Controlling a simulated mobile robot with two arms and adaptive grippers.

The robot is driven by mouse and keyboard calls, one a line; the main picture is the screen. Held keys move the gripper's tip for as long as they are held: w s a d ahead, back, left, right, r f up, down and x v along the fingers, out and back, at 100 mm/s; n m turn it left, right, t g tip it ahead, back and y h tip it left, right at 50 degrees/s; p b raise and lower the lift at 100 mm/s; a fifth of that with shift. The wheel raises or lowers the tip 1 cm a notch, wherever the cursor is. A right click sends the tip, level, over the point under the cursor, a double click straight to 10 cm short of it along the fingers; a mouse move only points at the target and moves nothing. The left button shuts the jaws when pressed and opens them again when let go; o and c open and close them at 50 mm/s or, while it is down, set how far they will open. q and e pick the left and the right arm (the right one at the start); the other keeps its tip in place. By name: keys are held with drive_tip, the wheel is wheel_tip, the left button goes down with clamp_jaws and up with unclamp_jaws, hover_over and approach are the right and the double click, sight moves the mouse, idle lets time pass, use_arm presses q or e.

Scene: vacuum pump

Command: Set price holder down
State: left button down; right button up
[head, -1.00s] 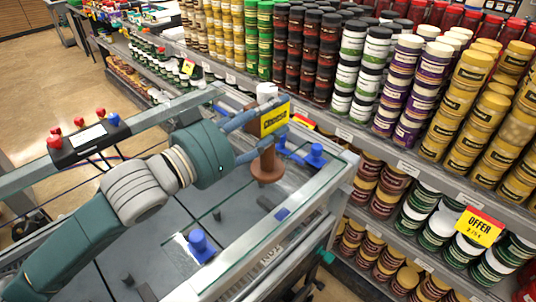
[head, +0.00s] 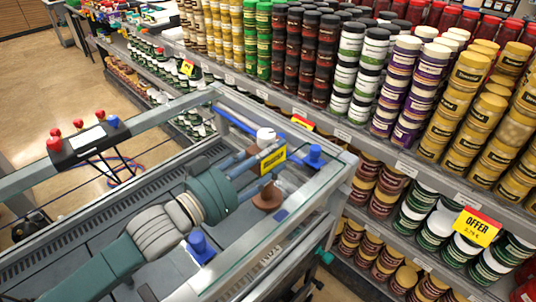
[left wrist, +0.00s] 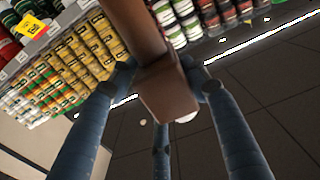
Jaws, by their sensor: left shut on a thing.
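The price holder has a brown round foot (head: 267,196) and a yellow sign (head: 273,158) with dark lettering. My left gripper (head: 262,166) is shut on it, just below a white round part. In the left wrist view, my left gripper (left wrist: 160,78) has its blue fingers on both sides of the holder's brown post (left wrist: 168,92). The holder is over the right end of the grey framed machine (head: 120,222). I cannot tell whether its foot touches the surface. My right gripper is not in view.
Blue knobs stand on the machine at the front (head: 198,243) and right (head: 314,154). A black box with red knobs (head: 84,138) is at the left. Shelves of stacked jars (head: 345,80) run close behind and to the right.

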use_arm(q)
drive_tip(key=c, duration=1.3)
unclamp_jaws()
drive_tip(key=shift+f, duration=0.15)
drive_tip(key=o, duration=0.4)
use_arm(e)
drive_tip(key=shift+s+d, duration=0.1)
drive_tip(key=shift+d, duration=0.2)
use_arm(q)
drive_tip(key=shift+r, duration=0.2)
drive_tip(key=shift+s+a+f, duration=0.1)
drive_tip(key=shift+s+a, duration=0.05)
drive_tip(key=shift+a, duration=0.05)
drive_tip(key=b+v, duration=0.4)
drive_tip(key=v, duration=0.7)
drive_tip(key=shift+s, duration=0.2)
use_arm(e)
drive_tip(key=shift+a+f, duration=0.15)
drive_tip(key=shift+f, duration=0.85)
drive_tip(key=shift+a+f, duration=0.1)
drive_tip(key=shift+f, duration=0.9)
use_arm(q)
drive_tip(key=shift+a, duration=0.15)
